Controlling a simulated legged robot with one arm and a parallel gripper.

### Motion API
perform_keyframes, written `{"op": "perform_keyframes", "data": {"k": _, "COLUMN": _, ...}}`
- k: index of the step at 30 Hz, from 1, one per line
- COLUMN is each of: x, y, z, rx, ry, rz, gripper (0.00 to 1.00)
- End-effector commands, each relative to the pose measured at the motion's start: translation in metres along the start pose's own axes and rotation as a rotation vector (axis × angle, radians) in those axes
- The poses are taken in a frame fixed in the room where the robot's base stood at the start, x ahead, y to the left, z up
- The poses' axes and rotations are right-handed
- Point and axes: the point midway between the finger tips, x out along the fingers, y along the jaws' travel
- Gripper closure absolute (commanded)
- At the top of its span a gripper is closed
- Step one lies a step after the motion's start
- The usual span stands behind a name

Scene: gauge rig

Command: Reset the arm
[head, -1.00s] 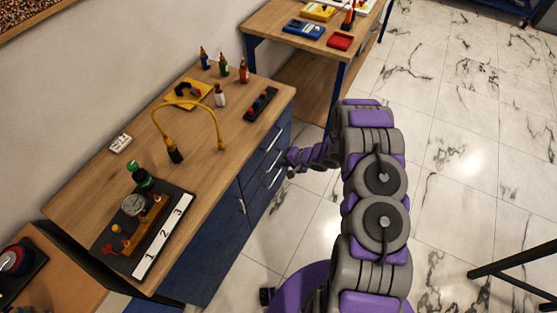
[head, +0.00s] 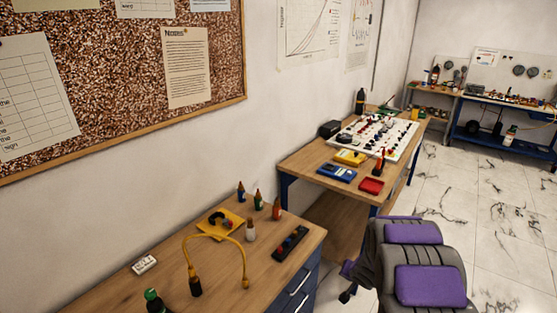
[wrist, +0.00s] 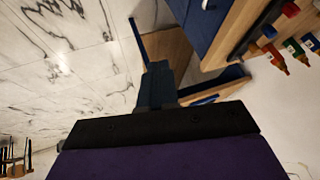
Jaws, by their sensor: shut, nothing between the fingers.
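My arm (head: 430,285), with grey and purple links, rises at the bottom right of the head view, in front of the floor. A small dark end part, likely my gripper (head: 345,295), shows at its left, beside the wooden bench (head: 310,235) with blue drawers. In the wrist view my gripper (wrist: 158,75) shows as dark fingers close together, with nothing held. The fingers appear over the floor and a wooden shelf, apart from the bench. Most of the arm is below the picture edge.
The bench holds a yellow cable (head: 215,237), several small bottles (head: 258,199), a white block (head: 144,264) and a green-topped part (head: 155,301). A second table (head: 310,160) with a white panel (head: 380,138) stands behind. Marble floor (head: 500,235) is open at the right.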

Motion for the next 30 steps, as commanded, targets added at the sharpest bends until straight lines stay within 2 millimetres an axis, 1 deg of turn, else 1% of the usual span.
{"op": "perform_keyframes", "data": {"k": 1, "x": -0.017, "y": 0.004, "z": -0.007, "rx": -0.019, "ry": 0.016, "rz": 0.038, "gripper": 1.0}}
{"op": "perform_keyframes", "data": {"k": 3, "x": -0.04, "y": 0.012, "z": -0.014, "rx": -0.042, "ry": 0.027, "rz": 0.095, "gripper": 1.0}}
{"op": "perform_keyframes", "data": {"k": 5, "x": -0.06, "y": 0.018, "z": -0.016, "rx": -0.06, "ry": 0.029, "rz": 0.143, "gripper": 1.0}}
{"op": "perform_keyframes", "data": {"k": 6, "x": -0.075, "y": 0.022, "z": -0.017, "rx": -0.072, "ry": 0.029, "rz": 0.174, "gripper": 1.0}}
{"op": "perform_keyframes", "data": {"k": 10, "x": -0.119, "y": 0.031, "z": -0.012, "rx": -0.107, "ry": 0.011, "rz": 0.265, "gripper": 1.0}}
{"op": "perform_keyframes", "data": {"k": 12, "x": -0.144, "y": 0.036, "z": -0.005, "rx": -0.123, "ry": -0.011, "rz": 0.307, "gripper": 1.0}}
{"op": "perform_keyframes", "data": {"k": 14, "x": -0.165, "y": 0.04, "z": 0.004, "rx": -0.136, "ry": -0.034, "rz": 0.339, "gripper": 1.0}}
{"op": "perform_keyframes", "data": {"k": 15, "x": -0.179, "y": 0.041, "z": 0.009, "rx": -0.145, "ry": -0.049, "rz": 0.357, "gripper": 1.0}}
{"op": "perform_keyframes", "data": {"k": 17, "x": -0.199, "y": 0.044, "z": 0.02, "rx": -0.156, "ry": -0.079, "rz": 0.381, "gripper": 1.0}}
{"op": "perform_keyframes", "data": {"k": 18, "x": -0.212, "y": 0.046, "z": 0.028, "rx": -0.165, "ry": -0.099, "rz": 0.392, "gripper": 1.0}}
{"op": "perform_keyframes", "data": {"k": 20, "x": -0.231, "y": 0.049, "z": 0.043, "rx": -0.177, "ry": -0.14, "rz": 0.409, "gripper": 1.0}}
{"op": "perform_keyframes", "data": {"k": 21, "x": -0.244, "y": 0.051, "z": 0.052, "rx": -0.186, "ry": -0.164, "rz": 0.415, "gripper": 1.0}}
{"op": "perform_keyframes", "data": {"k": 23, "x": -0.262, "y": 0.052, "z": 0.069, "rx": -0.2, "ry": -0.208, "rz": 0.422, "gripper": 1.0}}
{"op": "perform_keyframes", "data": {"k": 24, "x": -0.275, "y": 0.052, "z": 0.08, "rx": -0.21, "ry": -0.235, "rz": 0.422, "gripper": 1.0}}
{"op": "perform_keyframes", "data": {"k": 26, "x": -0.292, "y": 0.053, "z": 0.098, "rx": -0.226, "ry": -0.281, "rz": 0.419, "gripper": 1.0}}
{"op": "perform_keyframes", "data": {"k": 27, "x": -0.304, "y": 0.053, "z": 0.111, "rx": -0.237, "ry": -0.313, "rz": 0.414, "gripper": 1.0}}
{"op": "perform_keyframes", "data": {"k": 29, "x": -0.321, "y": 0.053, "z": 0.131, "rx": -0.258, "ry": -0.363, "rz": 0.401, "gripper": 1.0}}
{"op": "perform_keyframes", "data": {"k": 30, "x": -0.332, "y": 0.052, "z": 0.146, "rx": -0.271, "ry": -0.399, "rz": 0.39, "gripper": 1.0}}
